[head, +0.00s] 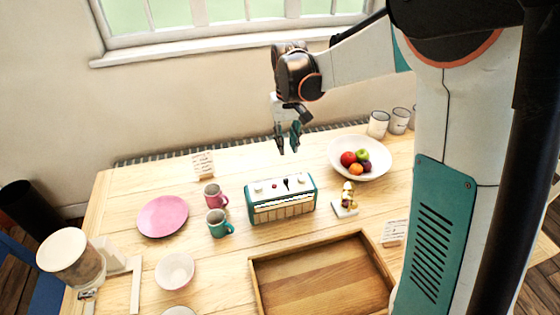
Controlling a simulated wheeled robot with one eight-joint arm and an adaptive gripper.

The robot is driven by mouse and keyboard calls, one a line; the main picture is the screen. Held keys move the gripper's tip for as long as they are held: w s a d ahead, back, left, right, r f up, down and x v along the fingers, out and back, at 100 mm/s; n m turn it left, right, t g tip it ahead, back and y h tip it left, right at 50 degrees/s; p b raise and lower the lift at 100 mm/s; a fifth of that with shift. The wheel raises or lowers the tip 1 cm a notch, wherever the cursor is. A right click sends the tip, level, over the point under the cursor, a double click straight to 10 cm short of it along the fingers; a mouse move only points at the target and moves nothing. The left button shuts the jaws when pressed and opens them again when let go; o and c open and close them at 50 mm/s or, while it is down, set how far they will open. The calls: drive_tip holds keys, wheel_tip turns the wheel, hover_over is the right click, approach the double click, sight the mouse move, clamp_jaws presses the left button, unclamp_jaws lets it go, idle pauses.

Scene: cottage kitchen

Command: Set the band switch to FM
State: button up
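A teal and cream radio (281,205) stands upright on the wooden table, with a pale top panel. Small white knobs, a reddish knob and a thin black piece show on that top. Which of them is the band switch, its position and any lettering are too small to tell. My gripper (288,149) hangs with its fingers pointing down, above and behind the radio in the picture, apart from it. Nothing shows between its fingers. The view is too small to tell how far apart they are.
Pink (213,197) and teal (218,224) mugs stand close left of the radio. A small gold figurine (347,194) stands to its right. A fruit bowl (378,172) is behind right, a pink plate (163,216) left, and a wooden tray (254,272) in front.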

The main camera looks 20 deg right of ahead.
sight(286, 181)
drive_tip(key=f+b, duration=0.1)
drive_tip(key=f, duration=0.3)
drive_tip(key=f+b, duration=0.1)
drive_tip(key=f, duration=0.4)
drive_tip(key=f+b, duration=0.2)
drive_tip(key=f, duration=0.3)
drive_tip(key=shift+w+f, duration=0.2)
drive_tip(key=shift+w, duration=0.15)
clamp_jaws()
